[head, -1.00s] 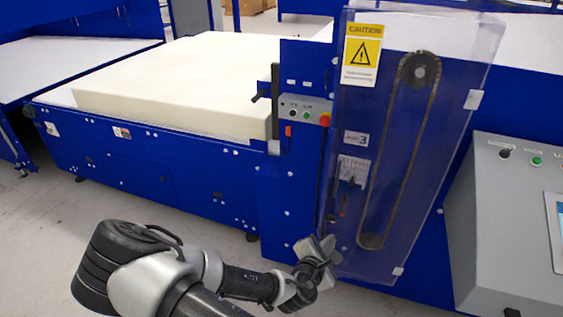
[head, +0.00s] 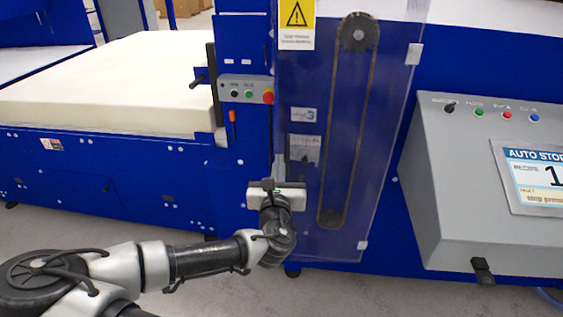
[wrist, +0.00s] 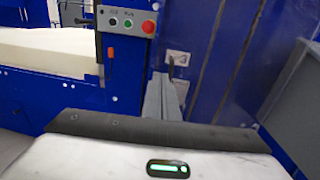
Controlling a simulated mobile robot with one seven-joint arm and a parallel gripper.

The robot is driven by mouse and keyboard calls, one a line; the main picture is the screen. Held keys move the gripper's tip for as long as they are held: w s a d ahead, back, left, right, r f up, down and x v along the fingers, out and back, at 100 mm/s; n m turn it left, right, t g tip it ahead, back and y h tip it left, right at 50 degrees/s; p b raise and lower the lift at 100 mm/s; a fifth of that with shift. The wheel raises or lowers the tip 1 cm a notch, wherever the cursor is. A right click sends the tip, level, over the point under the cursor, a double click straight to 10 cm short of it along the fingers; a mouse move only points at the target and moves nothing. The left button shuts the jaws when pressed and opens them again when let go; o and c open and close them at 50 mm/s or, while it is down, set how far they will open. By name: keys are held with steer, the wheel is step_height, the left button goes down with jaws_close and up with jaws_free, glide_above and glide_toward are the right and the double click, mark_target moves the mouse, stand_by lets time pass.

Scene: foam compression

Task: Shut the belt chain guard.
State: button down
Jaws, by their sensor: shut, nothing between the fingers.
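The belt chain guard (head: 390,120) is a clear, tinted panel over the chain (head: 367,110) on the blue machine. It carries a yellow caution label (head: 297,22) at top left and pale clips at its right edge. I cannot tell whether it lies flush with the machine. My gripper (head: 279,166) is shut and empty, pointing toward the machine at the guard's lower left edge. In the wrist view the closed fingers (wrist: 164,97) point at the blue face below a small switch plate; contact is unclear.
A grey control console (head: 460,150) with a screen stands at the right. A button box (head: 247,90) with a red stop button is left of the guard. A cream foam block (head: 120,85) lies on the bed at left. Grey floor is open in front.

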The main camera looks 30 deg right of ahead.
mark_target(281, 139)
steer(key=b+x, duration=0.1)
steer(key=x, duration=0.5)
steer(key=shift+w+d+r, duration=0.15)
steer(key=shift+w+d, duration=0.1)
steer(key=shift+d, duration=0.15)
steer(key=shift+w+d, duration=0.15)
steer(key=shift+w, duration=0.2)
steer(key=w, duration=0.1)
steer(key=w+d+m+h+b, duration=0.1)
steer(key=w, duration=0.1)
steer(key=shift+d+g, duration=0.15)
steer(key=shift+g, duration=0.25)
steer(key=shift+w+d+h, duration=0.1)
steer(key=shift+w+h, duration=0.15)
steer(key=shift+h, duration=0.25)
steer(key=shift+w+r+m, duration=0.1)
steer(key=shift+r+m, duration=0.15)
steer(key=shift+m, duration=0.05)
steer(key=shift+r, duration=0.1)
